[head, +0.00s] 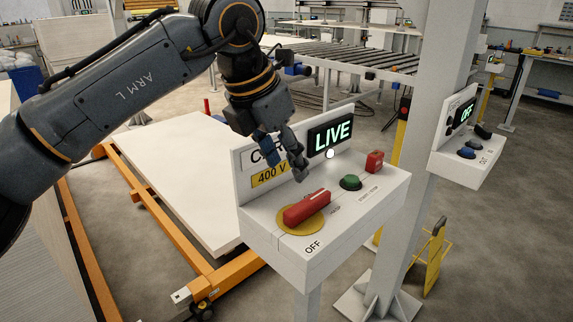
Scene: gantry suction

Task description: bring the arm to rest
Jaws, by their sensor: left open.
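My left arm comes in from the left, and its gripper (282,166) hangs open and empty over the back left part of a white control box (325,245). The fingers are close to the box's upright panel and cover part of its lettering. Whether they touch the panel I cannot tell. My right gripper is not in view.
A grey post (412,150) stands right of the box and carries a second box (465,165) with a display reading OFF. An orange-framed cart (165,215) with a white board is behind at left. A roller conveyor (360,57) runs at the back. Open floor lies at right.

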